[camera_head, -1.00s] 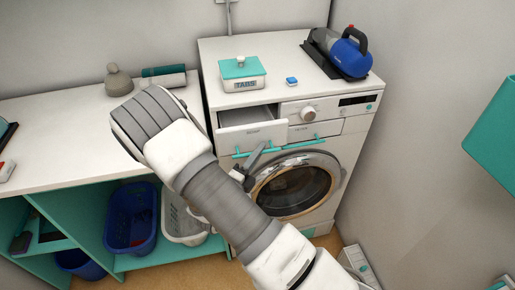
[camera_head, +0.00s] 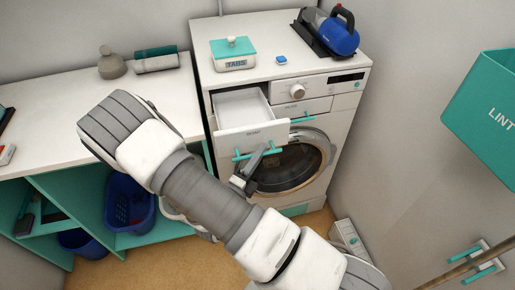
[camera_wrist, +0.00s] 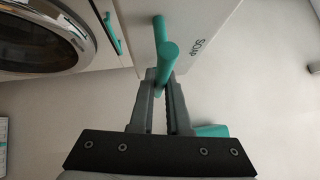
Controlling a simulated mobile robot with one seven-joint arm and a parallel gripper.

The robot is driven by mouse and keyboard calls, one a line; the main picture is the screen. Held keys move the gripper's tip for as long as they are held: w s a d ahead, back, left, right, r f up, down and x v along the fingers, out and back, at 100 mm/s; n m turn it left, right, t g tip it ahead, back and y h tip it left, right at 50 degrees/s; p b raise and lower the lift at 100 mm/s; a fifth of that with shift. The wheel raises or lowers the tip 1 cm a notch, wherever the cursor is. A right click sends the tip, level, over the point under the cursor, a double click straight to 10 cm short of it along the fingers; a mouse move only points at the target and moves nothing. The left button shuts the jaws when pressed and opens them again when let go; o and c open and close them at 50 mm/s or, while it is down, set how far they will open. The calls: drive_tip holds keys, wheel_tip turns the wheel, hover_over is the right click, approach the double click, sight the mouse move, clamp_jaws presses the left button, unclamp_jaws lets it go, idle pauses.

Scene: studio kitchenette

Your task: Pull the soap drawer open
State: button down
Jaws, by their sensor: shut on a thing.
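The soap drawer (camera_head: 252,136) is at the upper left of the white washing machine's front, below its top. It stands well out from the machine, with its white inside (camera_head: 240,106) showing. Its teal bar handle (camera_head: 242,156) is on the drawer front; the handle also shows in the wrist view (camera_wrist: 167,55), beside the word SOAP. My gripper (camera_head: 262,154) is at this handle, and in the wrist view its two fingers (camera_wrist: 164,92) are shut around the teal bar. My arm hides part of the machine below the drawer.
A tabs box (camera_head: 233,58), a small blue block (camera_head: 281,59) and a blue handheld vacuum (camera_head: 332,32) stand on the machine. The round door (camera_head: 290,165) is shut below. A teal lint bin (camera_head: 487,115) hangs on the right wall. A white counter (camera_head: 60,130) is at left.

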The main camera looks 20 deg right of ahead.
drive_tip(key=shift+s, duration=0.15)
drive_tip(key=c, duration=0.9)
unclamp_jaws()
drive_tip(key=b+v, duration=0.1)
drive_tip(key=v, duration=1.6)
drive_tip(key=shift+s+a+f, duration=0.1)
drive_tip(key=shift+s, duration=0.1)
